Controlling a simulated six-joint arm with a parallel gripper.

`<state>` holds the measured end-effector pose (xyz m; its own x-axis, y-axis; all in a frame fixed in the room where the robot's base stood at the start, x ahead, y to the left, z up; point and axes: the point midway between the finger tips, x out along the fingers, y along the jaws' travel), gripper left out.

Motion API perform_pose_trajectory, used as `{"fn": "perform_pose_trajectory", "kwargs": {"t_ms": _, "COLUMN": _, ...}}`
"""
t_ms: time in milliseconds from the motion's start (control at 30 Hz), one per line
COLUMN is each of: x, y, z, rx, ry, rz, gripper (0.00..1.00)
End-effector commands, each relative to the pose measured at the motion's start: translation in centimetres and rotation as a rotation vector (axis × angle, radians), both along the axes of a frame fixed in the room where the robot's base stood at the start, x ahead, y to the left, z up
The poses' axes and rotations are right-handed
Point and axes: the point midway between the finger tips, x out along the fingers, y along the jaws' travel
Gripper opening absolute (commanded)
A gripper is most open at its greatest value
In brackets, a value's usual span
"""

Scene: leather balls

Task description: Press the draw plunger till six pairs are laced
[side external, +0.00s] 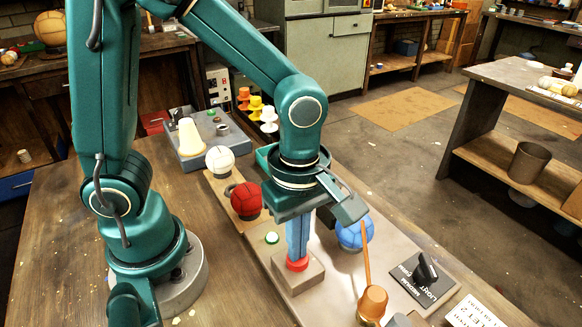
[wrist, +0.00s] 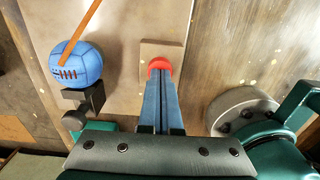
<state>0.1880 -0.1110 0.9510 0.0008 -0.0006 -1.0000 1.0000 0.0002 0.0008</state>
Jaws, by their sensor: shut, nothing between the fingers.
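My gripper (side external: 297,258) is shut and empty, pointing down, with its blue fingers together. Its tips are at the red plunger (side external: 298,265) on a tan block (side external: 302,279); in the wrist view they overlap the red cap (wrist: 160,63). I cannot tell whether they touch it or how far it is down. The blue leather ball (side external: 355,233) stands in a holder behind my gripper, partly hidden. In the wrist view the blue ball (wrist: 88,59) shows a short row of dark lacing (wrist: 67,73), its pairs too small to count surely.
A wooden stick (side external: 367,255) rises from an orange-brown pot (side external: 372,302) and crosses in front of the blue ball. A red ball (side external: 246,198) and a white ball (side external: 220,159) stand left. A dial marked with LIGHT and MEDIUM (side external: 408,285) lies right.

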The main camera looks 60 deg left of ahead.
Motion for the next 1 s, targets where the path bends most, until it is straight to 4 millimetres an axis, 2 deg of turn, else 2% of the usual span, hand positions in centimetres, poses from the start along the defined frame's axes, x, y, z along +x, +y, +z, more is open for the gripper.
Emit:
{"fn": "perform_pose_trajectory", "kwargs": {"t_ms": 600, "x": 0.1, "y": 0.0, "z": 11.3, "rx": -0.003, "ry": -0.007, "rz": 0.001, "gripper": 0.00}}
{"fn": "perform_pose_trajectory", "kwargs": {"t_ms": 800, "x": 0.0, "y": 0.0, "z": 12.9, "rx": -0.001, "ry": -0.003, "rz": 0.001, "gripper": 0.00}}
{"fn": "perform_pose_trajectory", "kwargs": {"t_ms": 1000, "x": 0.0, "y": 0.0, "z": 13.3, "rx": -0.001, "ry": -0.001, "rz": 0.001, "gripper": 0.00}}
